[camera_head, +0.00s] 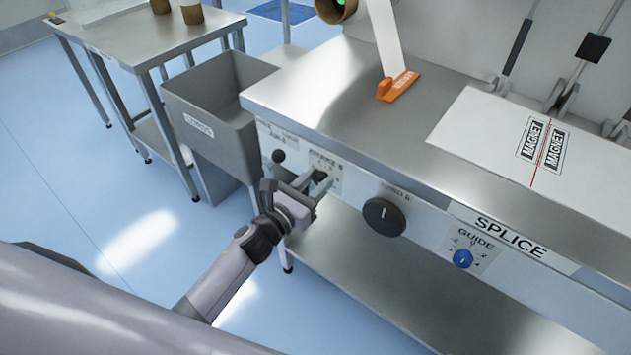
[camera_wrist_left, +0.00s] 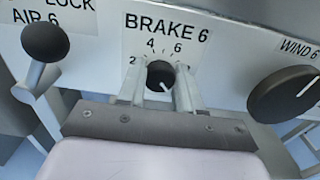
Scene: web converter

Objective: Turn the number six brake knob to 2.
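The number six brake knob (camera_wrist_left: 160,74) is small, round and black with a white pointer line. In the left wrist view it sits under the label BRAKE 6, with 2, 4 and 6 visible around it. Its pointer slants to the lower right, away from the 2 at the upper left. My left gripper (camera_wrist_left: 161,82) has one finger on each side of the knob, close against it, and appears shut on it. In the head view my left gripper (camera_head: 318,187) reaches the panel and partly covers the knob. My right gripper is not in view.
The air lever (camera_wrist_left: 37,58) sticks out left of the brake knob. The large black wind knob (camera_head: 384,217) is to the right, then the blue guide knob (camera_head: 463,258). A grey bin (camera_head: 215,143) stands left of the machine. A lower steel shelf (camera_head: 400,300) runs below the panel.

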